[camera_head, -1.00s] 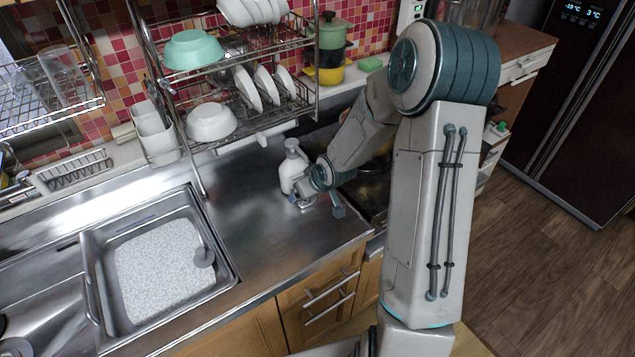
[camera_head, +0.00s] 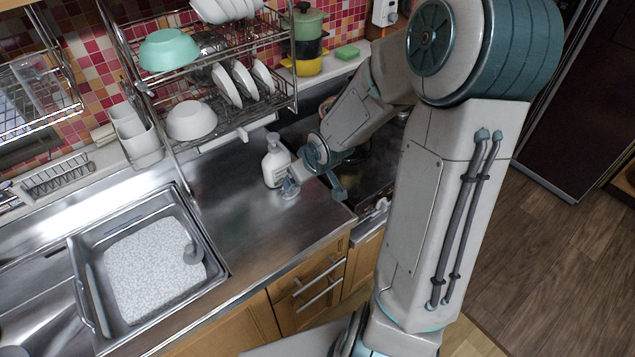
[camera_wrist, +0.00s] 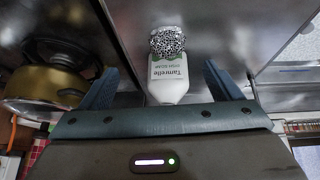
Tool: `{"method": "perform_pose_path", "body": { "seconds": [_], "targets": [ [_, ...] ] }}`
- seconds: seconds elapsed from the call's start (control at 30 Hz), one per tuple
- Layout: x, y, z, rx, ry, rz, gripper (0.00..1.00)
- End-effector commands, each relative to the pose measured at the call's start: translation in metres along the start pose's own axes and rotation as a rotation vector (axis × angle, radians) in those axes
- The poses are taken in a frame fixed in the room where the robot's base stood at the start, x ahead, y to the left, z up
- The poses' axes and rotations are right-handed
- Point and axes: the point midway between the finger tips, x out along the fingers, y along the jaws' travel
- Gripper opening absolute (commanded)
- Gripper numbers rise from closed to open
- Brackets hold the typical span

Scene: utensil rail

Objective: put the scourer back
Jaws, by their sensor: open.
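The scourer (camera_wrist: 167,42) is a round, silvery mesh ball in the wrist view, just beyond the fingertips and partly overlapping the soap bottle. In the head view a small greyish scourer (camera_head: 289,188) appears on the steel counter at the bottle's foot. My gripper (camera_head: 318,182) is low over the counter, right of the bottle. In the wrist view my gripper (camera_wrist: 160,72) is open, its two blue fingers wide apart and nothing clasped between them.
A sink (camera_head: 150,262) lies left. A dish rack (camera_head: 205,90) with bowls and plates hangs behind. The stove (camera_head: 375,175) is right, with a yellow pot (camera_wrist: 45,92) in the wrist view. A green sponge (camera_head: 347,52) sits on the back ledge. The front counter is bare.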

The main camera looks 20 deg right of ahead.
Motion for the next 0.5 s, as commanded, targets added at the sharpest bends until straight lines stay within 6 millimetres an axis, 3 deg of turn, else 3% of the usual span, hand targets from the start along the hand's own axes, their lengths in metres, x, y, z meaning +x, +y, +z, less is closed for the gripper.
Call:
{"method": "perform_pose_path", "body": {
  "seconds": [0.27, 0.5],
  "targets": [
    [-0.081, -0.006, 0.017, 0.026, -0.140, 0.174, 0.85],
    [-0.160, -0.029, 0.038, 0.134, -0.173, 0.220, 0.85]
  ]
}}
